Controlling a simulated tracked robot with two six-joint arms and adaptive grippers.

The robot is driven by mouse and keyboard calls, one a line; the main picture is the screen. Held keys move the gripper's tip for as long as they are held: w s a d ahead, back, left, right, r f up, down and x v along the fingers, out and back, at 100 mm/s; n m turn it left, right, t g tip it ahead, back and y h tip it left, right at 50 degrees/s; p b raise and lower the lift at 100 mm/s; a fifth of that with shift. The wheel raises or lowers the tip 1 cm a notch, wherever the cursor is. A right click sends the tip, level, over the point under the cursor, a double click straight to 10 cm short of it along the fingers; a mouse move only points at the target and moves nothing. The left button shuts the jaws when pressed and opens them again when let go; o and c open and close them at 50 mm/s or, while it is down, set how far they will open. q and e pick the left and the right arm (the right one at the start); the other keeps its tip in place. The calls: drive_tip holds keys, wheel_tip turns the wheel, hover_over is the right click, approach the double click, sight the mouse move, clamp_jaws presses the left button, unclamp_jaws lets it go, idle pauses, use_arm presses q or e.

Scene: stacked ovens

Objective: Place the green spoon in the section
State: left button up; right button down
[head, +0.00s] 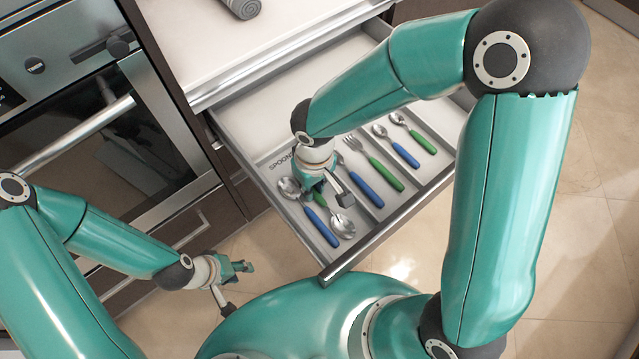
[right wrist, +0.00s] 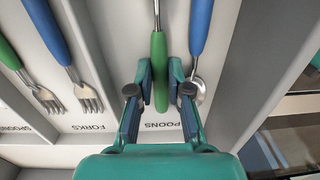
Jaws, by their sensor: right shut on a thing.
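The green spoon's handle (right wrist: 159,72) is between the fingers of my right gripper (right wrist: 160,85), which is shut on it. In the head view my right gripper (head: 334,194) is low over the drawer section labelled SPOONS (head: 262,166). The green spoon's bowl (head: 342,220) points toward the drawer front, and my gripper hides part of its handle. I cannot tell whether it touches the section floor. A blue spoon (head: 322,229) lies in the same section, beside the green one, its bowl at the label end. My left gripper (head: 232,283) is open and empty outside the drawer.
The middle section holds a green fork (head: 385,175) and a blue fork (head: 364,190). The far section holds a blue spoon (head: 404,155) and a green spoon (head: 422,142). The drawer's front edge (head: 375,237) and dividers are raised. An oven (head: 100,130) stands left.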

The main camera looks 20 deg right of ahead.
sight(315, 189)
drive_tip(key=shift+f+b, duration=0.25)
drive_tip(key=shift+b, duration=0.05)
drive_tip(key=c, duration=1.4)
unclamp_jaws()
drive_tip(key=shift+r, duration=0.15)
drive_tip(key=shift+r+p, duration=0.2)
drive_tip(key=shift+p, duration=0.2)
drive_tip(key=r+p, duration=0.1)
drive_tip(key=r, duration=1.1)
drive_tip(key=shift+d+p, duration=0.2)
drive_tip(key=shift+p, duration=0.15)
